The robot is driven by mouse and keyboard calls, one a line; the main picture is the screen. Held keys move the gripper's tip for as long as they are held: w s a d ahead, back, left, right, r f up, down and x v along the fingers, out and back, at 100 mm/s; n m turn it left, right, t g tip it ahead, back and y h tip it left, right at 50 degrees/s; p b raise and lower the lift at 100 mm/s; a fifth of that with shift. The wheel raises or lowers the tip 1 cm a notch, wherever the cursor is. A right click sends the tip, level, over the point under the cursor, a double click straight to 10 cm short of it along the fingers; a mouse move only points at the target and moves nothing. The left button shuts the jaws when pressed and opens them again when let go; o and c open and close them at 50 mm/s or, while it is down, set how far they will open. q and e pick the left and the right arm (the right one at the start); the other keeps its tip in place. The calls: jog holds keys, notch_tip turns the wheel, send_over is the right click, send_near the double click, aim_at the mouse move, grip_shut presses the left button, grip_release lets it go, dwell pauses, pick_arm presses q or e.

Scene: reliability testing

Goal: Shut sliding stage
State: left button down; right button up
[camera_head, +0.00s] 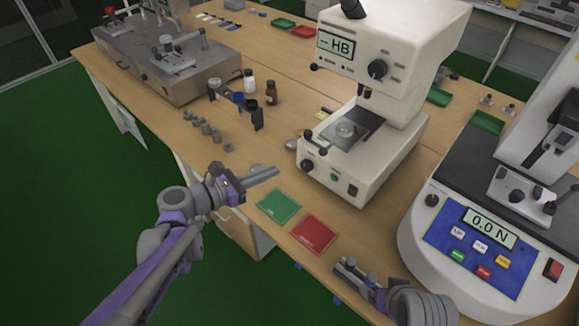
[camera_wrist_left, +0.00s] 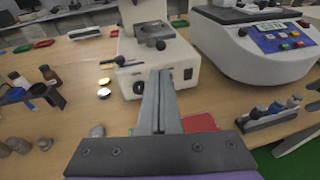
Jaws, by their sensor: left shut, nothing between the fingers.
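The white hardness tester (camera_head: 385,60) reads HB and stands in the middle of the table. My left gripper (camera_head: 268,172) is shut and empty, in front of the tester's lower left and apart from the stage. Its fingers (camera_wrist_left: 160,100) point at the tester base in the left wrist view.
A green mat (camera_head: 278,207) and red mat (camera_head: 314,235) lie at the table's front edge. A force tester (camera_head: 480,235) stands right, with a small rack (camera_wrist_left: 270,114) before it. Bottles (camera_head: 271,93), small grey pieces (camera_head: 205,128) and a grey machine (camera_head: 165,60) are left.

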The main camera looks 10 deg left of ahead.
pick_arm(q)
jog(key=b+x, duration=0.1)
jog(key=x, duration=1.2)
jog(key=shift+w+d, duration=0.25)
jog(key=shift+d, duration=0.1)
jog(key=shift+f, duration=0.15)
